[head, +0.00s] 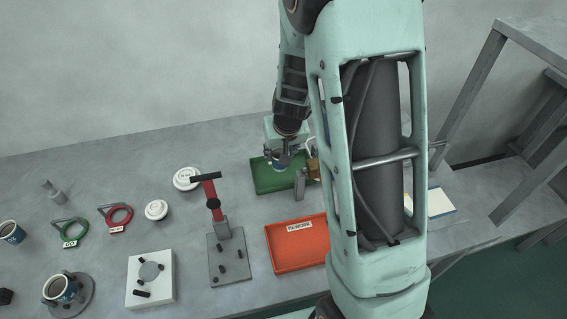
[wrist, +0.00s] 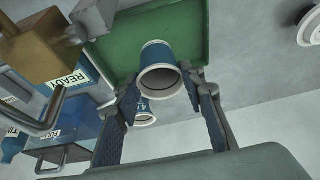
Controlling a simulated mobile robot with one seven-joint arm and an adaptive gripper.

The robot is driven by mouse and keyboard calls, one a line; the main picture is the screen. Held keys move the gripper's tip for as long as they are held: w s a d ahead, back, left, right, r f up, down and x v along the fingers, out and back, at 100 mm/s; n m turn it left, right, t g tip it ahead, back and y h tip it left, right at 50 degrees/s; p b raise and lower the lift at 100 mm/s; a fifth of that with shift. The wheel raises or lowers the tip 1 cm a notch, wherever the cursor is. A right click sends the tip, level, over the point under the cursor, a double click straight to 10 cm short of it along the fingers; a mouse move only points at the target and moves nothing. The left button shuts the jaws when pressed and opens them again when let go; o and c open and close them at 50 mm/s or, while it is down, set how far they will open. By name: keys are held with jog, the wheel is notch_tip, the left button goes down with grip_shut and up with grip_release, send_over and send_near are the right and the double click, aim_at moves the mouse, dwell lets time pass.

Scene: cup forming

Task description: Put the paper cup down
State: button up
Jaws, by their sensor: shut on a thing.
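The paper cup (wrist: 158,60), white with a blue band, sits between the fingertips of my gripper (wrist: 160,88) in the wrist view, its open mouth toward the camera. My gripper is shut on it. In the head view my gripper (head: 282,158) holds the cup (head: 280,167) over the green tray (head: 268,187). The arm hides part of the tray, and I cannot tell whether the cup's base touches it. A second cup (wrist: 144,118) shows below the held one in the wrist view, partly hidden.
The red REWORK tray (head: 290,262) lies in front of the green tray. A red-handled clamp (head: 212,200) stands left of them. White round pieces (head: 187,178) lie behind it. A padlock-like block (wrist: 45,42) is near the left finger.

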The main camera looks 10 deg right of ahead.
jog(key=shift+w+d+f, duration=0.25)
jog(key=shift+d+f, duration=0.35)
jog(key=shift+f, duration=0.3)
jog(key=shift+a+f+b, duration=0.1)
jog(key=shift+f+b, duration=0.35)
jog(key=shift+f, duration=0.9)
jog(key=shift+f+b, duration=0.25)
jog(key=shift+b, duration=0.05)
jog(key=o, duration=0.8)
jog(key=shift+r, duration=0.1)
jog(key=shift+o, duration=0.2)
jog(key=shift+r, duration=0.1)
jog(key=shift+r+p, duration=0.3)
jog(key=shift+p, duration=0.1)
jog(key=p+v, duration=0.2)
jog(key=v, duration=0.9)
jog(key=shift+s+r+p, duration=0.25)
jog(key=shift+p, duration=0.05)
